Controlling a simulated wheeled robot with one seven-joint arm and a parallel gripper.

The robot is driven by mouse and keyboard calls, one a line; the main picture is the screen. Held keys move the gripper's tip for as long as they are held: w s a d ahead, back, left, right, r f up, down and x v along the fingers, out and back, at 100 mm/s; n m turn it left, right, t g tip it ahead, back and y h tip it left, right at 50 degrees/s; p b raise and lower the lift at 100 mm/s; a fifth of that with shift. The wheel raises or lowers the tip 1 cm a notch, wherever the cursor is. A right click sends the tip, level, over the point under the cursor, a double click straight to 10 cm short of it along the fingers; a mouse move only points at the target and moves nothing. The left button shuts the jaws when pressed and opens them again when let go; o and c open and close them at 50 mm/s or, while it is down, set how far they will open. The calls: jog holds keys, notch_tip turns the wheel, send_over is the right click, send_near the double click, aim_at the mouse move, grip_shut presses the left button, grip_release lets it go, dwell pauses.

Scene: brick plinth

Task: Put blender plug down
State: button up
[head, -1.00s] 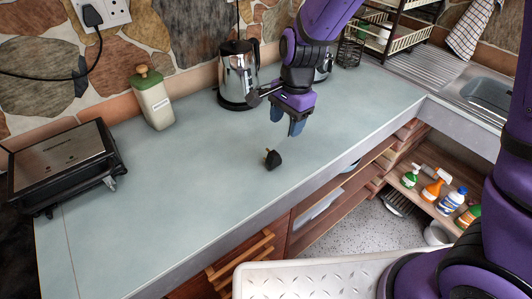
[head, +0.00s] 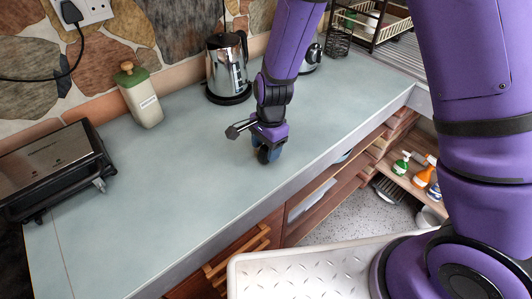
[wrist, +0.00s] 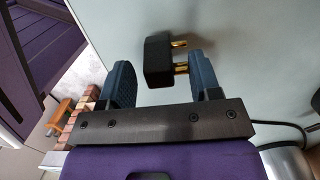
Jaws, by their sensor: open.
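The blender plug (wrist: 157,64) is a black block with brass pins, lying on the pale blue-green counter. In the wrist view it sits between the two blue fingertips, with its pins toward the right finger and visible gaps on both sides. My gripper (head: 268,154) is open and low over the counter, with the fingers around the plug. In the head view the plug (head: 263,156) is mostly hidden by the fingers.
A sandwich press (head: 50,172) stands at the left, with a green-topped canister (head: 140,98) behind it. A steel kettle (head: 228,68) stands behind my gripper. The counter (head: 160,195) is clear to the left of my gripper, toward the front edge.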

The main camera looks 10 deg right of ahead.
jog(key=shift+s+f, duration=0.1)
jog(key=shift+f, duration=1.2)
jog(key=shift+a, duration=0.1)
jog(key=shift+c, duration=0.2)
grip_shut()
